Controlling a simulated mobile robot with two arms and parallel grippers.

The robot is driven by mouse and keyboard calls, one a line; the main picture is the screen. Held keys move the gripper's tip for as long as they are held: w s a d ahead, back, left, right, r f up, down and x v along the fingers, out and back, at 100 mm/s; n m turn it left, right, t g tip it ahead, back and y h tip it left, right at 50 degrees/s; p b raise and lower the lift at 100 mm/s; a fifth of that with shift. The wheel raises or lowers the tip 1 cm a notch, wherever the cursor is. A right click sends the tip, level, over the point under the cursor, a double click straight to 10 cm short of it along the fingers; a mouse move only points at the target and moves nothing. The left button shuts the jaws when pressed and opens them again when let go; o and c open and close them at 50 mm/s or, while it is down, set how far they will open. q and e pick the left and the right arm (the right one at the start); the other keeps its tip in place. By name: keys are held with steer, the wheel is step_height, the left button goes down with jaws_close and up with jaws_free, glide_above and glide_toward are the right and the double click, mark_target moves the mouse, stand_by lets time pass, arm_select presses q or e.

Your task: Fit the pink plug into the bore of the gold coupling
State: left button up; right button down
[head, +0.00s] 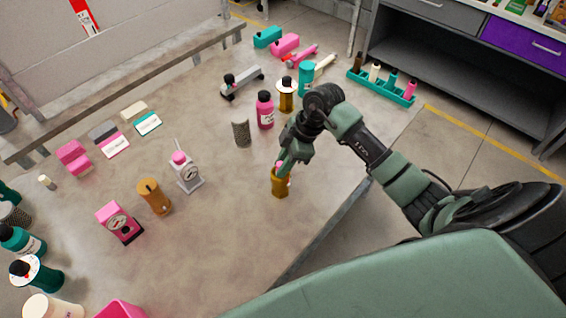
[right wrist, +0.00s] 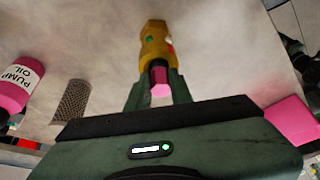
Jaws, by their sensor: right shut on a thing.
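The gold coupling (head: 280,186) stands on the table near its front right edge. It also shows in the right wrist view (right wrist: 155,38), beyond my fingertips, with a small green spot on its side. My right gripper (head: 284,162) reaches down to the coupling's top end. In the right wrist view my right gripper (right wrist: 160,80) is shut on the pink plug (right wrist: 160,89), whose pink end shows between the fingers. The plug lines up with the coupling's near end. Fingers and shadow hide where they meet, so I cannot tell how deep the plug sits. My left gripper is not in view.
A pink bottle (head: 265,110) and a grey mesh cylinder (head: 241,133) stand behind, left of my arm. A teal rack (head: 380,87) is at the back right. Table around the coupling is clear.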

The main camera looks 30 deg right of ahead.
steer(key=shift+f, duration=0.25)
steer(key=shift+f, duration=0.15)
steer(key=c, duration=1.3)
jaws_free()
steer(key=shift+o, duration=0.2)
steer(key=b+v, duration=0.2)
steer(key=v, duration=1)
steer(key=shift+r, duration=0.2)
